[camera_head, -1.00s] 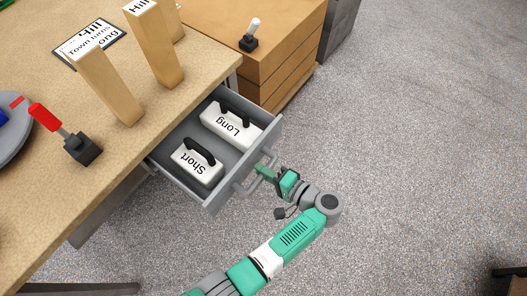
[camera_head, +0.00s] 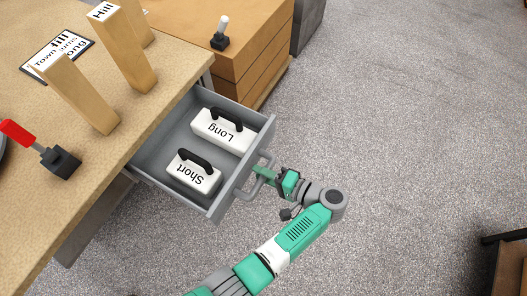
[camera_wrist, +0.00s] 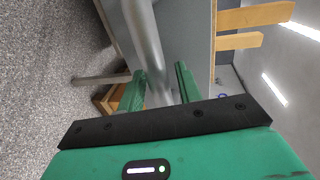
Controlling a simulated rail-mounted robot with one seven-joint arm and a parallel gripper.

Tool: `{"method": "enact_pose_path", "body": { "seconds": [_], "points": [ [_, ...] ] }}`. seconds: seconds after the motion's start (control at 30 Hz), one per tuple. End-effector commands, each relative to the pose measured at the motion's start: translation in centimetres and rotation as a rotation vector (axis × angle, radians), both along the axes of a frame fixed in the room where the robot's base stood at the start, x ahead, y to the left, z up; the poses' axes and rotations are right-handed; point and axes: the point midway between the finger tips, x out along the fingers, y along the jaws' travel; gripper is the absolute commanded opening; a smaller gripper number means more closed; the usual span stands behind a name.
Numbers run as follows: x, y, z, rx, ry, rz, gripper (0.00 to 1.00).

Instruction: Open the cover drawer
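The grey cover drawer (camera_head: 224,201) stands pulled out from under the wooden table in the head view. My gripper (camera_head: 265,174) is at this handle. In the wrist view the handle (camera_wrist: 146,45) passes between the two green fingers (camera_wrist: 160,88), which stand apart; whether they touch it, I cannot tell.
The wooden table (camera_head: 100,150) carries upright wooden blocks (camera_head: 127,50), a sign (camera_head: 57,57) and a red-handled lever (camera_head: 60,161). A wooden cabinet (camera_head: 262,50) with a small white-handled lever (camera_head: 220,35) stands behind the drawer.

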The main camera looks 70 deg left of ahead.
Motion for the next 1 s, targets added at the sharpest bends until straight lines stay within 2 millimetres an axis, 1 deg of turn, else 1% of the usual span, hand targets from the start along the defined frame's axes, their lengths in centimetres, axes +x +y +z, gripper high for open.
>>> {"method": "enact_pose_path", "body": {
  "seconds": [0.3, 0.37, 0.53, 0.7, 0.8, 1.0],
  "points": [
    [0.2, -0.2, 0.1, 0.0, 0.0, -0.001, 0.4],
    [0.7, -0.7, 0.3, -0.001, 0.0, -0.002, 0.4],
    [3.1, -3.3, 1.1, -0.001, -0.001, -0.005, 0.4],
    [4.6, -5.2, 1.5, -0.001, 0.0, -0.001, 0.4],
    [5.0, -5.7, 1.6, 0.0, 0.0, -0.001, 0.4],
    [5.0, -5.8, 1.6, 0.0, 0.0, 0.0, 0.4]
  ]
}}
